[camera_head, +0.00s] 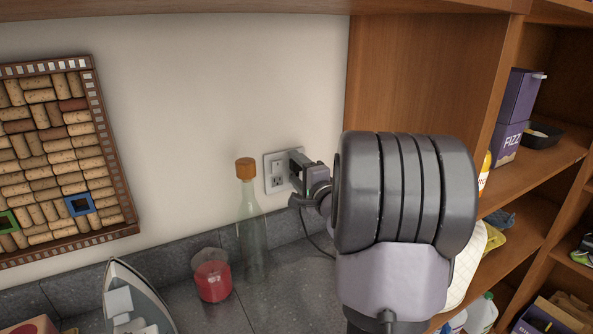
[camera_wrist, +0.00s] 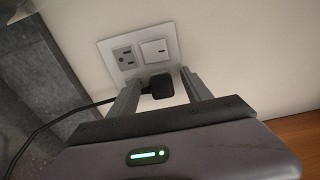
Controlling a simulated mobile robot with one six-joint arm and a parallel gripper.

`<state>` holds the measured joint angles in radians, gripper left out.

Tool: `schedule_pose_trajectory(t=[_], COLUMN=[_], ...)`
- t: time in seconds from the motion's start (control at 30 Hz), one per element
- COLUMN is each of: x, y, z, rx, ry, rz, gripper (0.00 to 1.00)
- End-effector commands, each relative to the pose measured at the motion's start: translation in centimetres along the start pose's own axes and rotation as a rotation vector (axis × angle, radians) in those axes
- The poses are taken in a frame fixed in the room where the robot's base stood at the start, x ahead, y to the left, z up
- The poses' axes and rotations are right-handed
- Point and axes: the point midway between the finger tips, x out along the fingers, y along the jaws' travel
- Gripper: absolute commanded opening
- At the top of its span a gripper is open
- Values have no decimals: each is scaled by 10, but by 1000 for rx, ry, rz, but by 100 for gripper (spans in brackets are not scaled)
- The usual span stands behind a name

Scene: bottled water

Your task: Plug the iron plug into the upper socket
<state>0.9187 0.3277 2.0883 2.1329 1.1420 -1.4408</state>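A white wall plate (camera_head: 271,172) shows left of my gripper (camera_head: 300,172) in the head view. In the wrist view the plate (camera_wrist: 104,52) shows a socket (camera_wrist: 125,57) and a switch (camera_wrist: 155,50). The black iron plug (camera_wrist: 161,86) sits at the plate's near edge, in line with the switch. Whether it is fully seated cannot be told. My gripper's fingers (camera_wrist: 160,88) stand either side of the plug, with gaps showing; it looks open. The plug's cord runs left in the wrist view. The head view shows the iron (camera_head: 128,297) at bottom left; my gripper hides the plate's right part there.
A clear bottle with a cork (camera_head: 250,225) stands just left of the plate. A red jar (camera_head: 213,279) is on the grey counter (camera_head: 285,295). A corkboard (camera_head: 62,155) hangs at left. A wooden shelf unit (camera_head: 425,85) stands close on the right.

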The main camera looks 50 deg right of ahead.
Motion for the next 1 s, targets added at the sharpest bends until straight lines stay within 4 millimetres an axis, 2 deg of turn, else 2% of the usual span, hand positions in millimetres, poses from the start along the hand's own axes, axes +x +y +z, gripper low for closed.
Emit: schedule_pose_trajectory(t=[0.27,0.37,0.47,0.8,1.0], x=[-1,-9,-30,-125,-163], y=[0,0,-1,-1,0], z=[0,-1,-1,-2,-1], rx=[0,-1,0,-1,0], ry=[0,2,3,5,4], rz=[0,1,1,0,0], gripper=[57,57,57,57,57])
